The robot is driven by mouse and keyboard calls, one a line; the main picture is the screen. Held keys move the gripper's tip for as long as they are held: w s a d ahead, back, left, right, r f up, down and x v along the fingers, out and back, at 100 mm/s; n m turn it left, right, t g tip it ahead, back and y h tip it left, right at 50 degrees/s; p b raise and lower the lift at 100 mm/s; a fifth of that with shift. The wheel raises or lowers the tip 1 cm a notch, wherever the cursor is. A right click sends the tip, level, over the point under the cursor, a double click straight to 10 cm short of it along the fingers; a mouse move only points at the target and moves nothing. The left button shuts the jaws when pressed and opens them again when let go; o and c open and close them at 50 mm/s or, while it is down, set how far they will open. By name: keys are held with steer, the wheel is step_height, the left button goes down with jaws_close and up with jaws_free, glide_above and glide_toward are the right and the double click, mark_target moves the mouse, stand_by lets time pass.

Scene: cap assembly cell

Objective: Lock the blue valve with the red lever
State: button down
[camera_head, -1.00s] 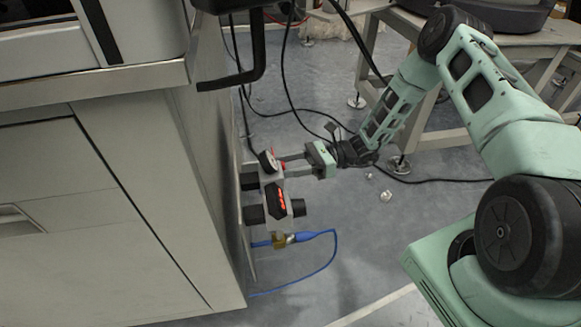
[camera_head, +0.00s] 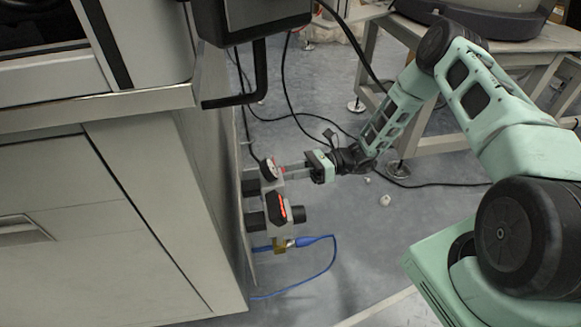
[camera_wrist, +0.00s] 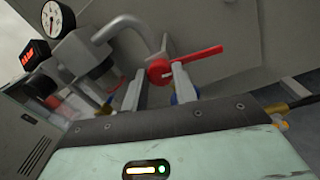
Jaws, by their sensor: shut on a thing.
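The red lever (camera_wrist: 192,61) shows in the wrist view, with its hub between my fingertips and its arm reaching out to the right past the right finger. My gripper (camera_wrist: 158,76) is shut on the red lever, with its two fingers on either side of it. A bit of the blue valve (camera_wrist: 196,91) shows behind the right finger, and the rest is hidden. In the head view my gripper (camera_head: 291,168) reaches left to the fittings on the cabinet's side. The lever is hardly visible there.
A round white gauge (camera_wrist: 51,19) and a box with a red display (camera_wrist: 33,54) stand beside the lever; the display also shows in the head view (camera_head: 282,209). A blue hose (camera_head: 333,262) hangs below. The grey cabinet (camera_head: 150,210) is at the left. Black cables lie on the floor.

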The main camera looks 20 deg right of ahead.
steer(key=shift+d+f+m+t+p, duration=0.1)
steer(key=shift+m+t+p, duration=0.25)
steer(key=shift+m+p, duration=2.65)
steer(key=shift+f+m+t+p, duration=0.1)
steer(key=shift+m+t+p, duration=0.3)
steer(key=shift+m, duration=5.1)
steer(key=c, duration=1.1)
jaws_free()
steer(key=v, duration=0.5)
steer(key=p+v, duration=0.1)
steer(key=v, duration=0.5)
steer(key=p+v, duration=0.1)
steer(key=v, duration=0.5)
steer(key=shift+s+d+f, duration=0.1)
steer(key=shift+d+f, duration=0.1)
steer(key=shift+f, duration=0.05)
